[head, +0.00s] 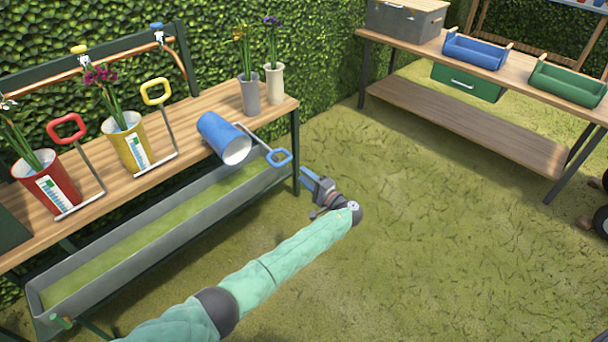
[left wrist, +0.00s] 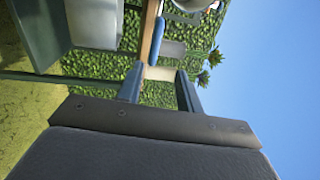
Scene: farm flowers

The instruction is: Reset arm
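My left arm reaches from the bottom of the head view, and its gripper (head: 308,178) is beside the right end of the bench, above the grass. In the left wrist view the two fingers (left wrist: 160,86) stand apart with nothing held between them. A blue bucket (head: 215,133) lies tipped on the wooden bench, its mouth towards the right front. Its blue handle (head: 279,157) hangs past the bench's front edge, close to the gripper but apart from it. The bucket also shows in the left wrist view (left wrist: 93,22). My right gripper is in neither view.
On the bench (head: 190,155) stand a red bucket (head: 45,180), a yellow bucket (head: 125,143), a grey vase (head: 250,95) and a cream vase (head: 274,84) with flowers. A metal trough (head: 150,255) runs below. A second table (head: 430,62) stands back right. The grass between is open.

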